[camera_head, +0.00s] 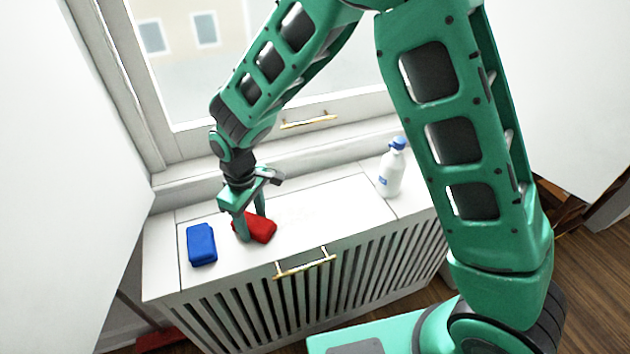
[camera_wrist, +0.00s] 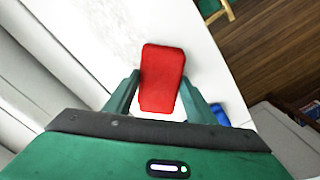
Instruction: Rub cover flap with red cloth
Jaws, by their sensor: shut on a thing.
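The red cloth (camera_head: 262,230) is a folded pad on the white top of the cabinet under the window. My gripper (camera_head: 250,226) points down and is shut on the red cloth, with a finger on either side. In the wrist view the red cloth (camera_wrist: 162,78) stands out between the two fingers of my gripper (camera_wrist: 160,100). The cover flap (camera_head: 320,208) appears to be the white panel in the cabinet top, outlined by thin seams, with a brass handle (camera_head: 305,263) at its front edge. The cloth looks to be on or just above this panel; contact is unclear.
A blue cloth (camera_head: 201,244) lies left of my gripper on the cabinet top. A white spray bottle (camera_head: 391,168) with a blue cap stands at the right end. The window (camera_head: 200,50) rises behind. The panel between the cloth and the bottle is clear.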

